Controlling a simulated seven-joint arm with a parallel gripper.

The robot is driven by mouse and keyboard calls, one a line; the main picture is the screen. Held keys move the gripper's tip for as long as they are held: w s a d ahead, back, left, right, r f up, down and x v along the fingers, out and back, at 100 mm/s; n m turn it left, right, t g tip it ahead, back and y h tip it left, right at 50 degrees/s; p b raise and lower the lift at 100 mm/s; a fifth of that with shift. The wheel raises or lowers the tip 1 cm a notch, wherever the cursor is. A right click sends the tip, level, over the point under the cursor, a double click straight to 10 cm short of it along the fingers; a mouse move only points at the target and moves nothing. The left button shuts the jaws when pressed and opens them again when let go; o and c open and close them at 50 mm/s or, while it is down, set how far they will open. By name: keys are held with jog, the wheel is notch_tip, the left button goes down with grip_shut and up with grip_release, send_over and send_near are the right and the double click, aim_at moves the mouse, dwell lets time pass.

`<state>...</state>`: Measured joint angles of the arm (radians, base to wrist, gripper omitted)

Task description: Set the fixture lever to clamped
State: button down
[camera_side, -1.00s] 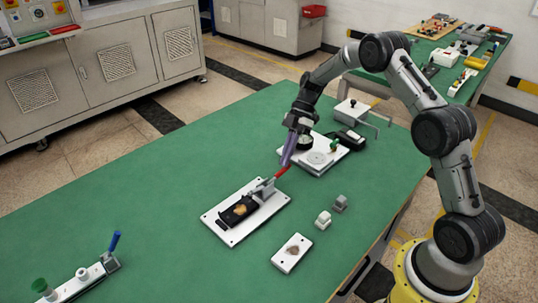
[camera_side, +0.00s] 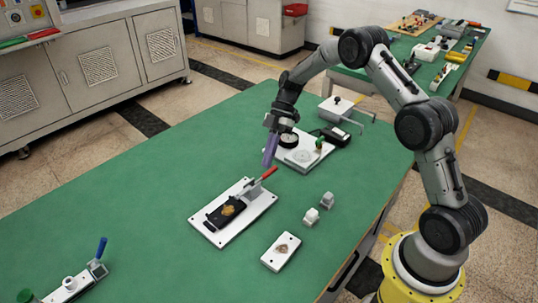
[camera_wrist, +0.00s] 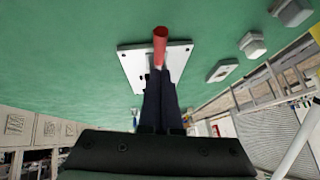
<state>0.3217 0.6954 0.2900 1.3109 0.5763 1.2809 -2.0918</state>
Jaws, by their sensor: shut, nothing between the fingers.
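The fixture is a white plate (camera_side: 257,207) on the green table, with a black part (camera_side: 225,211) bearing a tan patch. Its lever has a red handle (camera_side: 268,173) that slants up and right from a grey clamp at the plate's far end. In the wrist view the red handle (camera_wrist: 160,46) lies just past my dark fingertips (camera_wrist: 160,70), over the plate (camera_wrist: 133,64). I cannot tell whether they touch. The fingers hide part of the clamp.
A small white plate (camera_side: 268,258) and two grey blocks (camera_side: 311,216) lie right of the fixture. Behind my gripper is a white base (camera_side: 283,156) with a dial and green knob. A blue-handled fixture (camera_side: 70,288) is at lower left. The table's left middle is clear.

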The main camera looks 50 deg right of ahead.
jog(key=v, duration=1.3)
jog(key=shift+w+a+r, duration=0.15)
jog(key=shift+a+r, duration=0.2)
jog(key=shift+a, duration=0.1)
